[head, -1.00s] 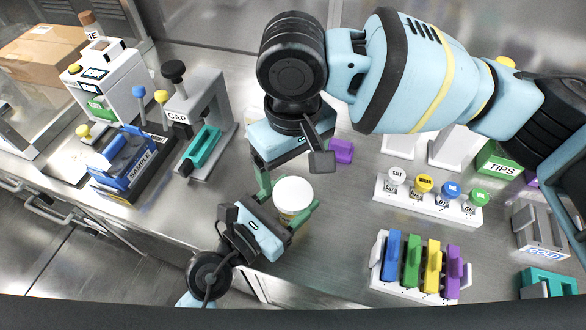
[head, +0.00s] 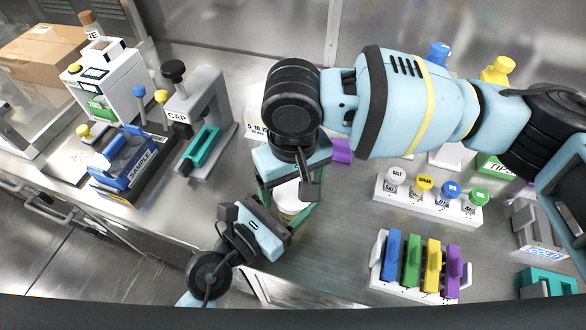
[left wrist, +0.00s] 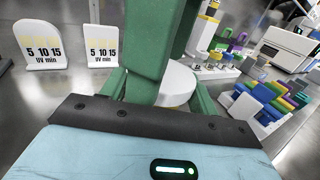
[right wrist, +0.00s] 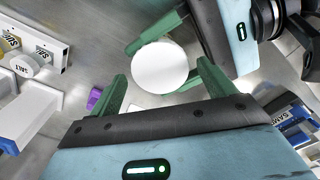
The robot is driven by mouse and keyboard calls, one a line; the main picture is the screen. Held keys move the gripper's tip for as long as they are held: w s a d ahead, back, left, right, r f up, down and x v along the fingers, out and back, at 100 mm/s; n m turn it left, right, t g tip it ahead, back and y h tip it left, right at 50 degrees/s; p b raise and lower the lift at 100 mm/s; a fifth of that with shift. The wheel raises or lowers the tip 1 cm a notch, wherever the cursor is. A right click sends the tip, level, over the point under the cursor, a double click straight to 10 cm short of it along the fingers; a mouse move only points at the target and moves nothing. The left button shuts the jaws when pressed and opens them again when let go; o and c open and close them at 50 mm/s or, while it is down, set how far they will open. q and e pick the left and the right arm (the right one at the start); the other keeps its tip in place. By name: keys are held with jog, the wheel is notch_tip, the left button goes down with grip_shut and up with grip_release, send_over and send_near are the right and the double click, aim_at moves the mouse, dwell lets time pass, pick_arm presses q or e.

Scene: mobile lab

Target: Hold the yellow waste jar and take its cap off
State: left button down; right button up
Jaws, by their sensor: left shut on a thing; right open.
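The waste jar shows its white cap (head: 286,196) in the head view, with a small yellowish strip of body below it. The cap shows as a white disc in the right wrist view (right wrist: 160,68) and partly in the left wrist view (left wrist: 178,86). My left gripper (head: 285,214) is shut on the jar from the near side and holds it upright. My right gripper (head: 290,188) is open above the jar, pointing down. Its green fingers stand at either side of the cap, apart from it in the right wrist view. Most of the jar body is hidden.
A purple block (head: 342,151) lies behind the jar. A white rack (head: 430,204) with several capped jars and a holder (head: 412,284) of coloured pieces stand right. The grey CAP stand (head: 207,128) is left. My right arm hides much of the back.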

jog(key=shift+f, duration=0.55)
jog(key=c, duration=1)
jog(key=n, duration=0.4)
dwell(0.4)
jog(key=o, duration=1.1)
